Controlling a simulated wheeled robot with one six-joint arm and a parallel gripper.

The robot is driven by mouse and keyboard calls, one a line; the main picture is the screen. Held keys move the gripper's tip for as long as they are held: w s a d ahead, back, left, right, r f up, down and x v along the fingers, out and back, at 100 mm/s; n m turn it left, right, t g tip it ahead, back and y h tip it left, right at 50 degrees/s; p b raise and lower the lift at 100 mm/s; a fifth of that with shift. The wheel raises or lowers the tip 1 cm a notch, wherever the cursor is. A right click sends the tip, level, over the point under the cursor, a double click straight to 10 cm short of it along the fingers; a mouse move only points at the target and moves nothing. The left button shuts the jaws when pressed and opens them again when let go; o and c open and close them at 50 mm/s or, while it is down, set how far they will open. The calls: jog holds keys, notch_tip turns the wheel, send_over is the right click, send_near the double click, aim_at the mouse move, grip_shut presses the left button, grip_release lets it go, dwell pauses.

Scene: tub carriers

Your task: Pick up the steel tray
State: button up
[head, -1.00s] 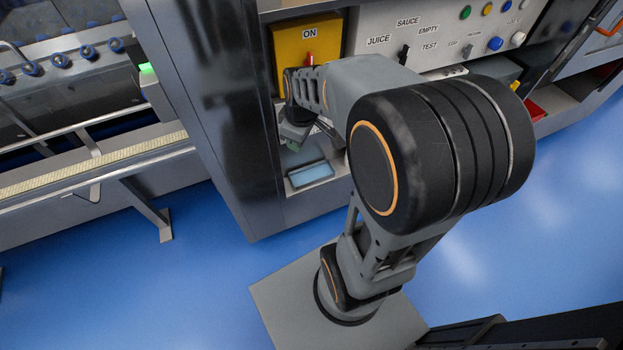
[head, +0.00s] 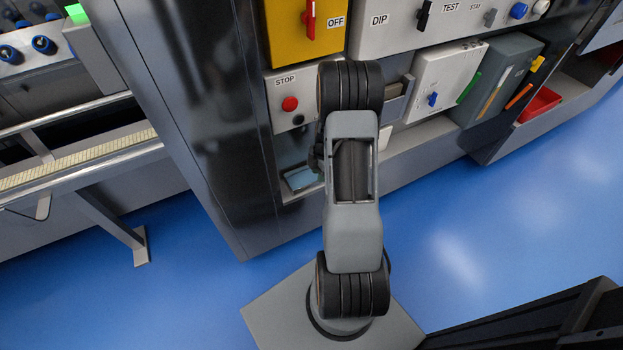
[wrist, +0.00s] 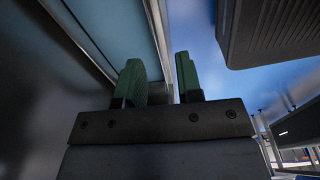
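What looks like the steel tray (head: 301,179) is a pale, bluish shallow piece low in the cabinet's recess, partly hidden behind my arm in the head view. In the wrist view a bluish flat surface with a pale metal rim (wrist: 158,30) runs down from the top; I take it for the tray. My gripper (wrist: 160,82) shows two green fingers, apart, with the rim running down into the gap between them. I cannot tell whether either finger touches it. In the head view the fingers are hidden by my arm.
A grey cabinet holds a yellow switch box (head: 305,27), a STOP box with a red button (head: 290,103) and a white box (head: 443,84). A red bin (head: 540,104) sits at right. A conveyor with a metal rail (head: 75,165) stands at left.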

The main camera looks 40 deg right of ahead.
aim_at(299, 181)
jog(key=f, duration=0.1)
jog(key=f+b, duration=0.1)
jog(key=f, duration=0.3)
jog(key=shift+w+a+b, duration=0.15)
jog(key=shift+a+b, duration=0.1)
jog(key=shift+b, duration=0.1)
grip_shut()
